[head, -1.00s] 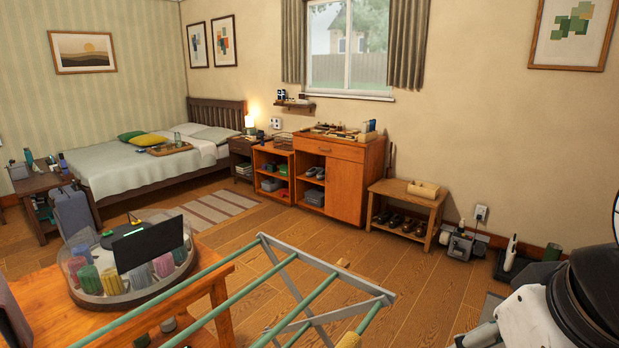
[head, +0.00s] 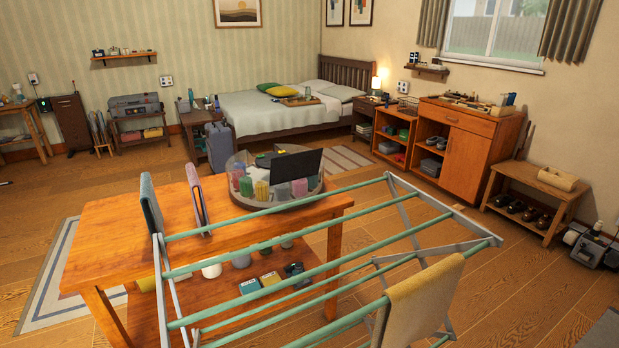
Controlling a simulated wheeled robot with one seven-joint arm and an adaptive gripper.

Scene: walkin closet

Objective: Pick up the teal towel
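A yellow towel (head: 420,305) hangs at the rack's near right. My gripper is not in view.
The rack's green bars span the foreground, close to the wooden table (head: 105,225). The table bears a round clear-walled tray (head: 240,200) with several coloured items and a dark panel. Open wooden floor (head: 50,192) lies to the left.

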